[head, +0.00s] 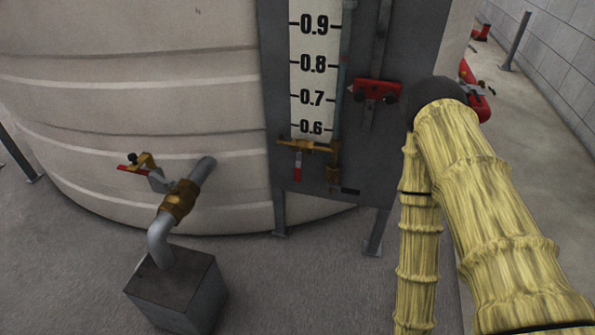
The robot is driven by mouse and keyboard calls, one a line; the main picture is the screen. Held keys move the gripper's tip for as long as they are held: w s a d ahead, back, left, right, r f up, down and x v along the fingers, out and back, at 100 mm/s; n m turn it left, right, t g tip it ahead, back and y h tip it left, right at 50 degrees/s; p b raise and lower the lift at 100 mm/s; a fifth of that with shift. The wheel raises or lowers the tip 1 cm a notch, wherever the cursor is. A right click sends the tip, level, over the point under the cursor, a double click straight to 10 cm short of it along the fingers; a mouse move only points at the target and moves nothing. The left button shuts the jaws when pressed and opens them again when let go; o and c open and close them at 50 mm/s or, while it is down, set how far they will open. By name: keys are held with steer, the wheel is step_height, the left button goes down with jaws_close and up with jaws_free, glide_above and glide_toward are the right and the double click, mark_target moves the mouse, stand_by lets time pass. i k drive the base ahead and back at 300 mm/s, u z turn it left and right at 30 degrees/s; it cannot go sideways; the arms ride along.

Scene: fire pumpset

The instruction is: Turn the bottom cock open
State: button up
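The likely bottom cock is a brass fitting (310,146) at the foot of the level gauge, just under the 0.6 mark in the head view. Its red-tipped lever (298,170) hangs straight down, across the line of the horizontal brass body. A thin upright gauge tube (344,75) rises from the right end of this fitting, and a brass piece (333,175) hangs below it. My yellow-sleeved arm fills the right side, ending in a dark round part well to the right of the cock.
A large pale tank (130,85) stands behind. At left, a pipe with a brass joint (180,200) and red-handled valve rises from a dark block (180,285). Floor is free in front.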

mark_target(298, 169)
steer(key=z, duration=1.2)
steer(key=k, duration=1.2)
steer(key=u, duration=1.7)
steer(key=i, duration=0.5)
steer(key=u, duration=0.05)
